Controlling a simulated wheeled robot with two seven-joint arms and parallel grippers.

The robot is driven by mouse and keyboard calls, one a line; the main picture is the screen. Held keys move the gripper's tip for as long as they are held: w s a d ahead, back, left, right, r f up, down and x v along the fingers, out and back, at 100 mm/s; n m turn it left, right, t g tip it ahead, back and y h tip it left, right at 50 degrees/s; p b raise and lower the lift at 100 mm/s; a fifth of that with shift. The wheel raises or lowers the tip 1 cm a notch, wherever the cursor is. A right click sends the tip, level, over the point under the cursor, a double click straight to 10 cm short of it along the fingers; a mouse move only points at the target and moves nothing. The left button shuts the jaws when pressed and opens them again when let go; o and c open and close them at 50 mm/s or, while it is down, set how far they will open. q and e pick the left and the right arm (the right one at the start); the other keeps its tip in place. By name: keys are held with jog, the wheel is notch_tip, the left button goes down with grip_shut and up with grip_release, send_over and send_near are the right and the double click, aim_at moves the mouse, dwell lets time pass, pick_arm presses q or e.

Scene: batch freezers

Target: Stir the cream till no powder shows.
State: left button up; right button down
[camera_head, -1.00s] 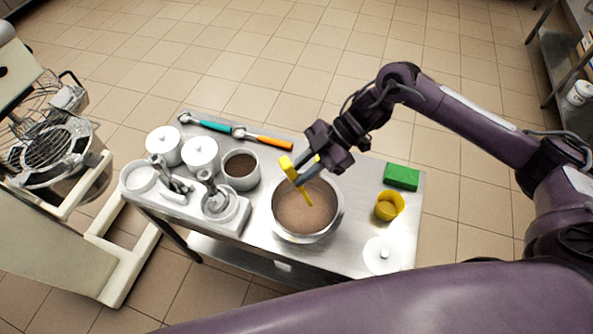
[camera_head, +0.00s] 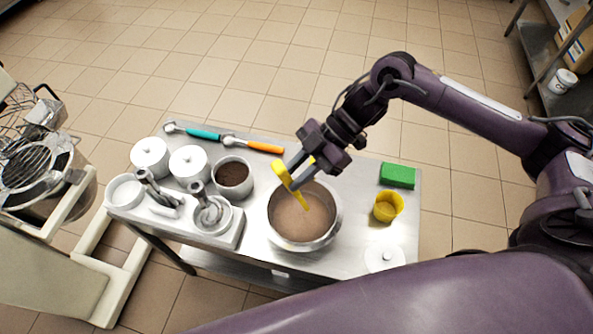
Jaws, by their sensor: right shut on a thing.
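A steel bowl (camera_head: 337,222) stands on the steel table, right of its middle. It holds light brown cream (camera_head: 300,222); its surface looks mostly even, and any powder is too small to tell. My right gripper (camera_head: 295,177) is above the bowl's far rim. It is shut on a yellow spatula (camera_head: 282,172), whose lower end reaches down into the bowl, at the cream. My left gripper is not in the head view.
A yellow cup (camera_head: 388,207), green sponge (camera_head: 398,175) and white lid (camera_head: 384,257) lie right.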

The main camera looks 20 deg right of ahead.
jog(key=shift+d, duration=0.1)
jog(key=shift+r, duration=0.1)
dwell(0.4)
jog(key=shift+r+p, duration=2.2)
jog(key=shift+r, duration=0.3)
